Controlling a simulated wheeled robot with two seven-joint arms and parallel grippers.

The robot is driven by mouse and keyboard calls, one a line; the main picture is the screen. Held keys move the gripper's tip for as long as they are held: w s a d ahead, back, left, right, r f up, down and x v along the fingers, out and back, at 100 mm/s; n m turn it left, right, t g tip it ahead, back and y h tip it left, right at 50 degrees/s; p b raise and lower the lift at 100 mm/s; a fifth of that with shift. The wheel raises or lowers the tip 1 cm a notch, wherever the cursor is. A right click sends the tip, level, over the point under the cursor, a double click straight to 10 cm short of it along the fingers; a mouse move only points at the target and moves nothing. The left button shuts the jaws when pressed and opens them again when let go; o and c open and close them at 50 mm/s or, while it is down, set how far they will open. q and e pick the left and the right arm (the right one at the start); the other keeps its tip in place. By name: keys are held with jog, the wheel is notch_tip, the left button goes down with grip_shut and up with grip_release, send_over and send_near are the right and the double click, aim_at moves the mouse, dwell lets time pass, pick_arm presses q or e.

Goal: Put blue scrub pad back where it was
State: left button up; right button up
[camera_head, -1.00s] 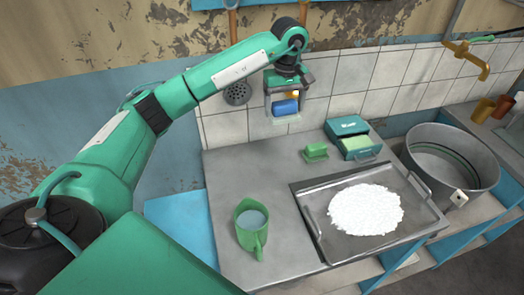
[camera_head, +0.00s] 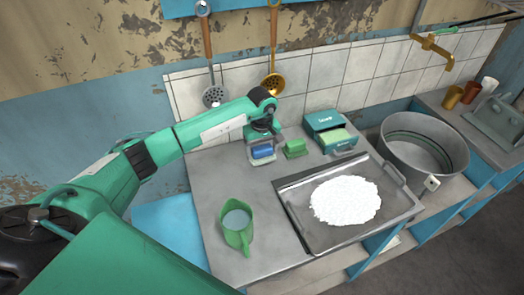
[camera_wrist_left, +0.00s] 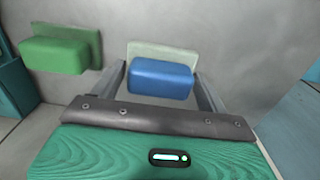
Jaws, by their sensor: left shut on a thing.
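The blue scrub pad (camera_head: 262,151) with a pale backing is between the fingers of my left gripper (camera_head: 262,157), which is shut on it. In the head view it is low at the back of the counter, just left of a green scrub pad (camera_head: 295,148). The left wrist view shows the blue pad (camera_wrist_left: 161,77) between the two fingers, with the green pad (camera_wrist_left: 54,54) apart from it on the counter. I cannot tell whether the blue pad touches the counter. My right gripper is out of view.
A teal box (camera_head: 326,122) with a green pad stands right of the pads. A green jug (camera_head: 237,238) stands in front. A metal tray (camera_head: 305,216) with white powder and a large pot (camera_head: 437,165) are at right. Two utensils hang on the tiled wall.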

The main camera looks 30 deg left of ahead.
pick_arm(q)
jog(key=shift+f, duration=0.95)
jog(key=o, duration=1)
jog(key=shift+c, duration=0.2)
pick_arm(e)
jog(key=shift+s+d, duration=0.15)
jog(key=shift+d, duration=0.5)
